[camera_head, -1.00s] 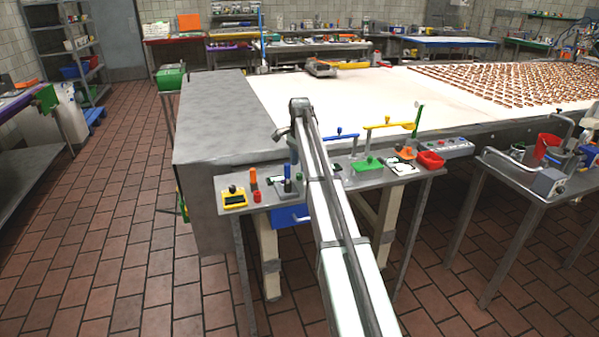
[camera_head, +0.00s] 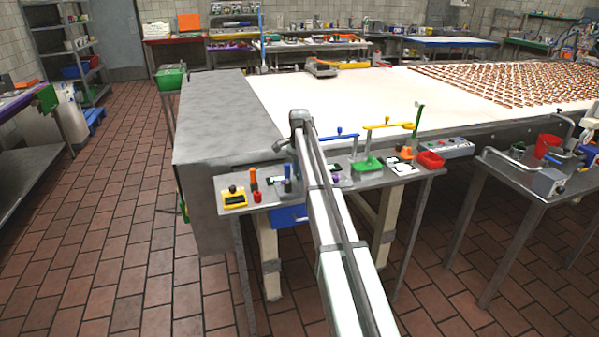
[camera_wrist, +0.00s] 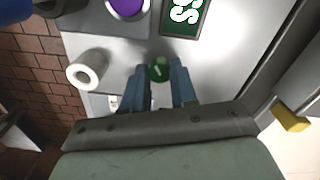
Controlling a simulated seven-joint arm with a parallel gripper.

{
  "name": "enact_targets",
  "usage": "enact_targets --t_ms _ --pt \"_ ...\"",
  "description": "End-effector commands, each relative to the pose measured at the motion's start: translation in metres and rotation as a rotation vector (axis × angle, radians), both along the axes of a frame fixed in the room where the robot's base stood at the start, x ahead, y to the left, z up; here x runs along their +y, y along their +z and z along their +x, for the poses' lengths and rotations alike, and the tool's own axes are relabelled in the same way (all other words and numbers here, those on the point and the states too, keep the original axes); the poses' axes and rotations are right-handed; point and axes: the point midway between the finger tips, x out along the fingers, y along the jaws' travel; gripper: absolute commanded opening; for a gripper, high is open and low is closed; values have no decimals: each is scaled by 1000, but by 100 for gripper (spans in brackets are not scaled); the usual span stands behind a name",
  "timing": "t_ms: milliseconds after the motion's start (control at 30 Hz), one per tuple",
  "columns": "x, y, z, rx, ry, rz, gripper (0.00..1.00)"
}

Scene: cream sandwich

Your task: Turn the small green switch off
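The small green switch (camera_wrist: 158,70) shows in the wrist view as a round green knob with a pale mark across its top. My gripper (camera_wrist: 160,76) is open, with one blue-grey finger on each side of the knob. A narrow gap seems to show between the knob and the fingers. Whether the fingertips are level with the knob or above it, I cannot tell. In the head view, my arm hides the switch, and the gripper's fingers cannot be made out there.
A white hollow cylinder (camera_wrist: 87,70) stands left of the fingers, and a purple round piece (camera_wrist: 127,6) lies beyond. A green plate with white shapes (camera_wrist: 185,14) is to its right. The narrow metal table (camera_head: 371,181) holds several coloured levers and a yellow box (camera_head: 234,198).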

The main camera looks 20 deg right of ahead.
Motion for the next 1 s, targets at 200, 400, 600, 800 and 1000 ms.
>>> enact_targets --t_ms 200,400,600,800,1000 --pt "0 0 0 0 0 0 6" --pt "0 0 0 1 2 0 0" --pt "0 0 0 1 41 0 0" --pt "0 0 0 1 152 0 0" --pt "1 0 0 1 327 0 0"
